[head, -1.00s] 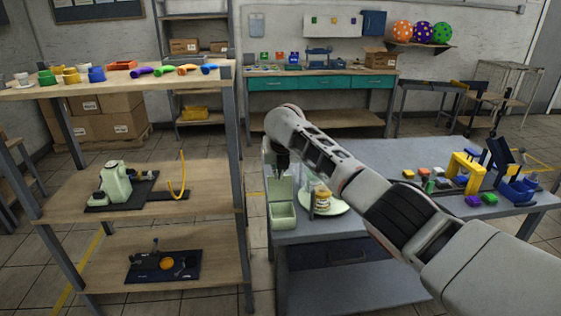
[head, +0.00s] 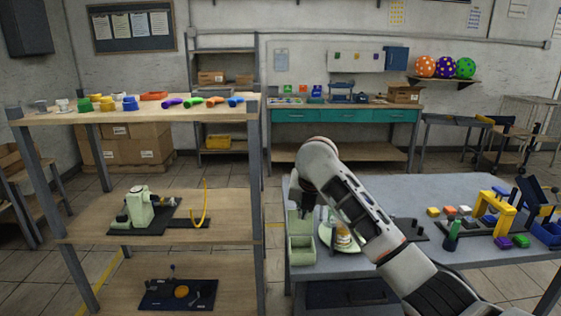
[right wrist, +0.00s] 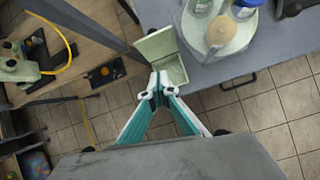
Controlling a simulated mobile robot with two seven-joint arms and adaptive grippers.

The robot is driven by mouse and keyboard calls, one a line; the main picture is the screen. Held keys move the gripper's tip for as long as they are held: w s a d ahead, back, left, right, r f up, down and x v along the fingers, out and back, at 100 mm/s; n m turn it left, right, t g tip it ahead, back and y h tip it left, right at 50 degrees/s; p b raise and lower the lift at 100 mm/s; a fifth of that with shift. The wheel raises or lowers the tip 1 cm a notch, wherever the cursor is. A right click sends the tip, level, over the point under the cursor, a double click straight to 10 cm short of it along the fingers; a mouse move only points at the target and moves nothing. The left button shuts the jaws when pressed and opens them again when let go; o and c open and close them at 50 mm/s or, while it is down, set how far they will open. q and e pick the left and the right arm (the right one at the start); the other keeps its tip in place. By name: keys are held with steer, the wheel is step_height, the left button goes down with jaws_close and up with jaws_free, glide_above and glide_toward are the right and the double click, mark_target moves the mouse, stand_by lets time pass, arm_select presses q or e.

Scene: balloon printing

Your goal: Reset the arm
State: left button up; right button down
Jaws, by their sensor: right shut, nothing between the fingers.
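My right arm reaches in from the lower right of the head view, over the grey table (head: 390,262). Its dark right gripper (head: 308,205) hangs down above an open pale green box (head: 301,252), partly hidden by the arm. In the right wrist view the fingertips (right wrist: 157,90) are together, with nothing between them. They appear just in front of the green box (right wrist: 165,50) in that view; the height gap cannot be told. My left gripper is not in view.
A round pale plate (head: 326,240) with items stands right of the box, partly behind my arm. A yellow frame (head: 492,210) and several coloured blocks are on the table's right. A wooden shelf (head: 70,228) stands left, with a floor gap between.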

steer(key=s+d+f+m, duration=0.5)
steer(key=s+f+m, duration=0.2)
steer(key=s+f, duration=0.3)
steer(key=s+d+f+m, duration=0.5)
steer(key=s+f+m, duration=0.25)
steer(key=f, duration=0.35)
steer(key=s+d+m+t+h, duration=0.1)
steer(key=s+d+m+h, duration=0.1)
steer(key=s+d+m, duration=0.75)
steer(key=s+d+m+h, duration=0.25)
steer(key=s+d, duration=0.45)
steer(key=s, duration=0.8)
steer(key=w+a+f+m+t+y, duration=0.2)
steer(key=a+f+y, duration=0.5)
steer(key=a+f, duration=0.5)
steer(key=a+m+t, duration=0.1)
steer(key=a, duration=0.3)
steer(key=shift+f+t, duration=0.4)
